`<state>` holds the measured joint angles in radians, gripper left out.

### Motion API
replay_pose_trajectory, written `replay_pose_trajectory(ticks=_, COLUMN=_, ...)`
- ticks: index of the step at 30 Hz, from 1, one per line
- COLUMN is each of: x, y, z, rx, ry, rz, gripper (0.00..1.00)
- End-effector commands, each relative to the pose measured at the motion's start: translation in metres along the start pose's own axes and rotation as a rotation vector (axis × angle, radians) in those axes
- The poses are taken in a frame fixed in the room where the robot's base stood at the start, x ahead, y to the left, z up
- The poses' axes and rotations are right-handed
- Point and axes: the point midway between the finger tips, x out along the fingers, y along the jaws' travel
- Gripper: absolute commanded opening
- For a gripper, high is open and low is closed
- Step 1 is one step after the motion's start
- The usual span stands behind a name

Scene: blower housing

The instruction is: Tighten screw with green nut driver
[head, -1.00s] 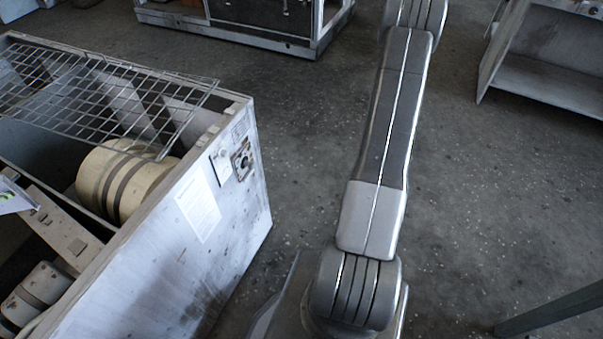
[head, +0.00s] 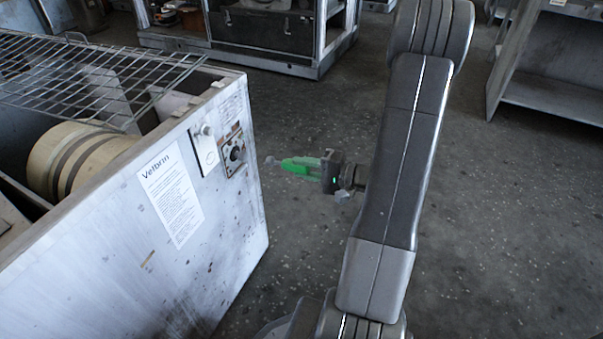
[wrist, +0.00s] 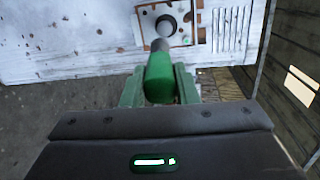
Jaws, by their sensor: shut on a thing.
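My gripper (head: 304,166) is shut on the green nut driver (head: 291,167). It holds the driver pointing left toward the blower housing (head: 205,270), with a gap between its grey tip and the housing in the head view. In the wrist view, the green handle (wrist: 160,78) sits between my gripper's two green fingers. I cannot clearly make out the screw.
A white printed label (head: 171,196) is on the housing's side. A wire grille (head: 90,75) lies over its open top, with a cream drum (head: 75,160) inside. A metal cabinet (head: 262,40) stands behind. A shelf unit (head: 550,75) is at right. Floor around my arm is clear.

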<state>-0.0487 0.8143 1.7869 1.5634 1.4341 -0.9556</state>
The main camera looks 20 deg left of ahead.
Motion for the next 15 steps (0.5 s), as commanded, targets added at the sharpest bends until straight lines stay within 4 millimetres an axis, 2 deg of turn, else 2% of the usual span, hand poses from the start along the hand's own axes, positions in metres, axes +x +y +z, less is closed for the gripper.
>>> replay_pose_trajectory(ticks=9, x=0.009, y=-0.029, z=-0.011, rx=0.003, ry=0.050, rz=-0.123, gripper=0.00)
replay_pose_trajectory(ticks=15, x=0.018, y=-0.034, z=-0.011, rx=0.006, ry=0.051, rz=-0.127, gripper=0.00)
